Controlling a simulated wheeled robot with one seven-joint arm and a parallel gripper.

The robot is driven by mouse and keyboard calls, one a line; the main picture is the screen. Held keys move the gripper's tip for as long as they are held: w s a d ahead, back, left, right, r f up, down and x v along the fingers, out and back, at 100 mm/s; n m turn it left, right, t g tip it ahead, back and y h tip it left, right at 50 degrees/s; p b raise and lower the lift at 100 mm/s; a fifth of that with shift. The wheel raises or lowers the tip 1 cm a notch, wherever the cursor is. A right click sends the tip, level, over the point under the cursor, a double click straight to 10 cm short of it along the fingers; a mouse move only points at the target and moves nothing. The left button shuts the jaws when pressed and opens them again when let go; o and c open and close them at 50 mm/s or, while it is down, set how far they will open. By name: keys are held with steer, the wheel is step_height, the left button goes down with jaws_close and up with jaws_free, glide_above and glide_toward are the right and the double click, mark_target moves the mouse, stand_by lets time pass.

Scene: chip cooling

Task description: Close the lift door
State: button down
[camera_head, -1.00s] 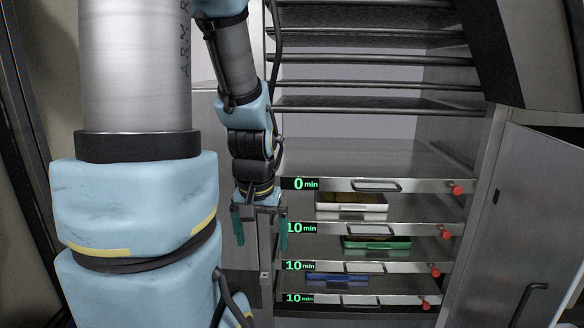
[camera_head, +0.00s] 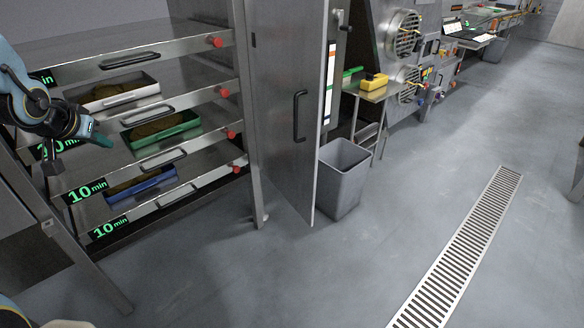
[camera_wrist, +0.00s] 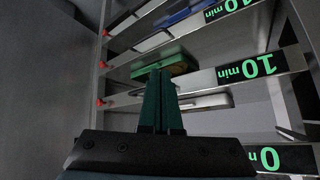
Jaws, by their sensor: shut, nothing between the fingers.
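The lift door (camera_head: 283,110) is a tall metal panel with a black vertical handle (camera_head: 299,116). It stands open, swung out to the right of the lift's shelves. My gripper (camera_head: 102,140) is at the far left of the head view, in front of the shelves and well away from the door and its handle. In the wrist view its green fingers (camera_wrist: 160,88) are together with nothing between them. The door does not show clearly in the wrist view.
The lift shelves hold a white tray (camera_head: 141,90), a green tray (camera_head: 189,132) and a blue tray (camera_head: 158,188). A grey bin (camera_head: 341,185) stands right behind the door. The floor in front is clear, with a drain grate (camera_head: 465,240).

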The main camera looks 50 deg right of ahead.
steer(key=d+f+m+h+b, duration=0.3)
steer(key=d+f+h+b, duration=0.15)
steer(key=d, duration=0.45)
steer(key=m+g+h+b, duration=0.8)
steer(key=m+g+b, duration=0.1)
steer(key=g+b, duration=0.2)
glide_toward(309, 144)
steer(key=shift+n, duration=0.3)
steer(key=b+x, duration=0.1)
steer(key=x, duration=0.5)
steer(key=shift+s+d+b, duration=0.1)
steer(key=shift+d+b, duration=0.25)
steer(key=shift+d, duration=0.05)
